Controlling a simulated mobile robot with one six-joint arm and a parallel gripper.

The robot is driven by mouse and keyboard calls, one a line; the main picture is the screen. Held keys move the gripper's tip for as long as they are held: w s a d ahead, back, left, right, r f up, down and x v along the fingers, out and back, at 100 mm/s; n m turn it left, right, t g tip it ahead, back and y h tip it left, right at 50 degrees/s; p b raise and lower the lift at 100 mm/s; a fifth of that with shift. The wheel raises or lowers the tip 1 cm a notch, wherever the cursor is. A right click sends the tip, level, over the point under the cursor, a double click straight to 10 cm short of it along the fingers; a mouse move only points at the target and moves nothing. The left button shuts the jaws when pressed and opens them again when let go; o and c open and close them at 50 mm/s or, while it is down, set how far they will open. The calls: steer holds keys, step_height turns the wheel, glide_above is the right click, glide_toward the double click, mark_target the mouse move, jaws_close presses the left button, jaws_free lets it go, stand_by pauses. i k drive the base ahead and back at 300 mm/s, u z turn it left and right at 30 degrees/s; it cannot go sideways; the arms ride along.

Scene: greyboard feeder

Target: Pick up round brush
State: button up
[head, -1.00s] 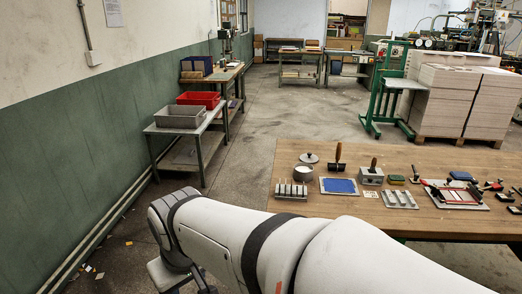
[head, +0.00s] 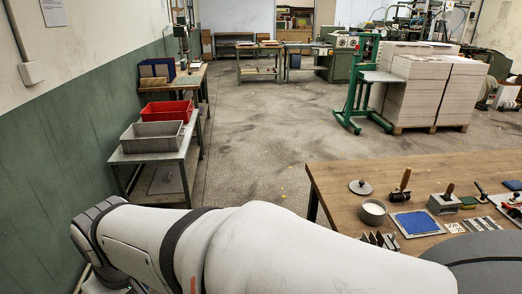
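On the wooden table (head: 345,205) at the right, a wooden handle (head: 449,189) stands up from a grey metal block or pot (head: 444,204); this may be the round brush, but its bristles are hidden. Left of it, a dark tool with an upright handle (head: 403,180) stands behind a blue pad; I cannot tell if it is a brush or a roller. My arm crosses the bottom of the head view and bends down at the lower left, well away from these tools. My gripper's fingers are out of sight.
The table also holds a round lid (head: 360,187), a grey pot (head: 373,212), a blue pad (head: 417,223) and several small tools. A side bench at left carries a grey bin (head: 152,136) and a red bin (head: 167,112). Board stacks (head: 430,90) stand behind. The middle floor is clear.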

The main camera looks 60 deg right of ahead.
mark_target(448, 194)
steer(key=i, duration=1.1)
steer(key=z, duration=4.35)
steer(key=i, duration=1)
steer(key=u, duration=0.05)
